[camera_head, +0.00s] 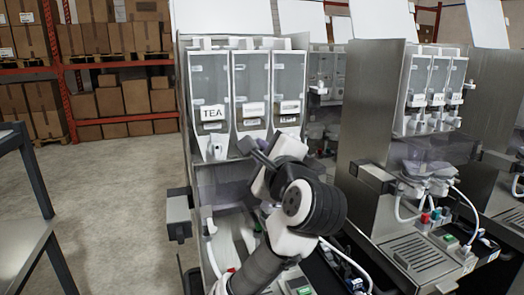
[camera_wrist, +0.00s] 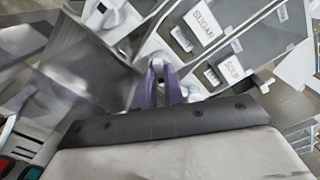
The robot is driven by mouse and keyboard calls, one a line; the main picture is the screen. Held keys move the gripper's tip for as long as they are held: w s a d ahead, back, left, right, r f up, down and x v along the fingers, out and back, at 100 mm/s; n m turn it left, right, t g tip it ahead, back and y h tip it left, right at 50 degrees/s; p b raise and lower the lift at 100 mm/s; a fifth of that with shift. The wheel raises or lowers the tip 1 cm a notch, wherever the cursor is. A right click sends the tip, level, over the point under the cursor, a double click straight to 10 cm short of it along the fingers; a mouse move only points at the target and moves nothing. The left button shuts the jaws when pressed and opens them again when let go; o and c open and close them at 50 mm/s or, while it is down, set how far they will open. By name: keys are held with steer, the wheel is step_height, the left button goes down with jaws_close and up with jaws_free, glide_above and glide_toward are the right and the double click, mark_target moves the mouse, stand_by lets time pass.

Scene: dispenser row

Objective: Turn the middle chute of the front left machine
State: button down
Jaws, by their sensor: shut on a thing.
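The front left machine (camera_head: 187,120) stands at centre with three clear canisters side by side; the left one (camera_head: 208,85) reads TEA. The middle canister (camera_head: 250,85) is above my gripper (camera_head: 258,150), whose body and wrist hide the middle chute in the head view. In the wrist view my gripper (camera_wrist: 159,88) has its purple fingers closed on a small pale chute (camera_wrist: 157,66) below the canister labelled SUGAR (camera_wrist: 195,30). The left chute (camera_head: 215,148) hangs free and points down; a neighbouring white chute (camera_wrist: 104,14) shows at the top of the wrist view.
A second machine (camera_head: 375,110) with its own canisters and hoses stands close on the right of my arm. Shelves with cardboard boxes (camera_head: 110,100) are at the back left. A metal table (camera_head: 25,230) is at the left edge; the floor (camera_head: 110,200) between is clear.

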steer(key=c, duration=1.5)
jaws_free()
steer(key=shift+s, duration=0.15)
steer(key=shift+b+v, duration=1.25)
steer(key=shift+v, duration=5.55)
